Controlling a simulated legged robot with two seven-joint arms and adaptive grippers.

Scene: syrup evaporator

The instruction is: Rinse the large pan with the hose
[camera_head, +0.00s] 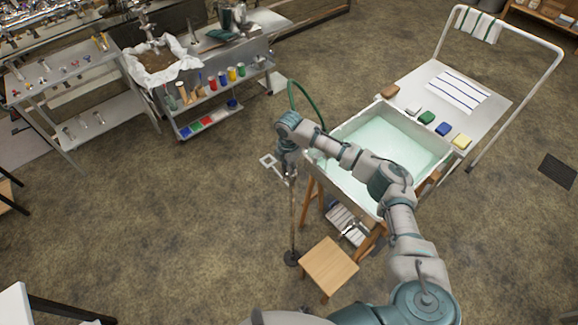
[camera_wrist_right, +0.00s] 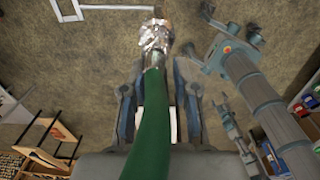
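The large pan (camera_head: 351,177) is a pale rectangular basin on a wooden frame at right centre in the head view, with pale green liquid in it. The green hose (camera_head: 309,103) arcs between the pan's left side and my right gripper (camera_head: 287,170), which points down left of the pan. In the right wrist view the hose (camera_wrist_right: 154,110) runs between the fingers of my right gripper (camera_wrist_right: 158,65). Its silvery end (camera_wrist_right: 155,38) lies at or beyond the fingertips. Whether the fingers press on it is unclear.
A slim stand (camera_head: 292,258) rises from the floor below my right gripper. A wooden stool (camera_head: 329,265) is in front of the pan. A white cart (camera_head: 400,84) with coloured blocks adjoins the pan at the back right.

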